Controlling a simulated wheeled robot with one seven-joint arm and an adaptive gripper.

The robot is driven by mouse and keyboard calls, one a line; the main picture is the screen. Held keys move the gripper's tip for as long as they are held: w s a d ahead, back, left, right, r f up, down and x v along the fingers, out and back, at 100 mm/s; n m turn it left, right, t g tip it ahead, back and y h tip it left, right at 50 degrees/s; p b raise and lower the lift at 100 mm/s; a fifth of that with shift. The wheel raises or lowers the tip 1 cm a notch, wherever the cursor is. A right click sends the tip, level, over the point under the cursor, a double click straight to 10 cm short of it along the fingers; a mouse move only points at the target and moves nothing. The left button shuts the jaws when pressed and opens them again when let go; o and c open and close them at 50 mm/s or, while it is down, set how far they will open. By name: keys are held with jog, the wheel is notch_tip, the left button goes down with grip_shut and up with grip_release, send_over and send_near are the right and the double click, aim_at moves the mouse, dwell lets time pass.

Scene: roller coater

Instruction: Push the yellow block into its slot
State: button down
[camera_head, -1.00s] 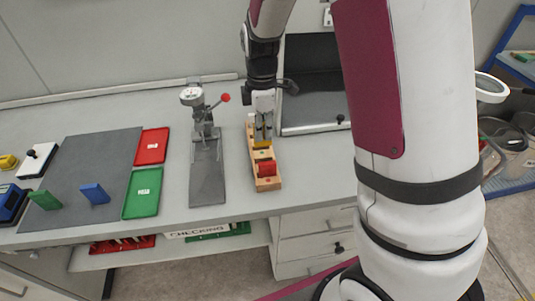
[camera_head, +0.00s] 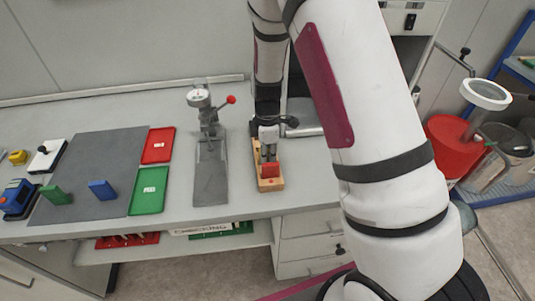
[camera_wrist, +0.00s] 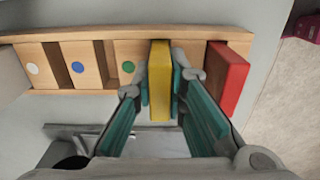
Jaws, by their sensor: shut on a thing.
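The yellow block (camera_wrist: 160,82) is upright between the fingers of my gripper (camera_wrist: 160,88) in the wrist view. My gripper is shut on it, one finger on each broad side. The block is over the wooden rack (camera_wrist: 203,32), between the green-dotted section and the red block (camera_wrist: 228,76). I cannot tell how deep it sits. In the head view my gripper (camera_head: 268,153) is over the rack (camera_head: 270,186), just behind the red block (camera_head: 270,169), and hides the yellow block.
A gauge stand with a red knob (camera_head: 231,99) is left of the rack. Red (camera_head: 158,146) and green (camera_head: 150,190) trays and a grey mat (camera_head: 90,160) lie further left. The rack's left sections have dark empty gaps (camera_wrist: 105,62).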

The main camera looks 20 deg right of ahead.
jog(key=c, duration=1.6)
grip_release()
jog(key=shift+f, duration=0.1)
notch_tip(320, 180, up, 12)
jog(key=shift+r+b, duration=0.1)
jog(key=shift+b, duration=0.75)
jog(key=s+r+m+t, duration=0.5)
jog(key=s+r+m, duration=1)
jog(key=s+r, duration=0.4)
jog(key=shift+s+r+m+t, duration=0.15)
jog(key=shift+s+m+t, duration=0.2)
jog(key=shift+s, duration=1.65)
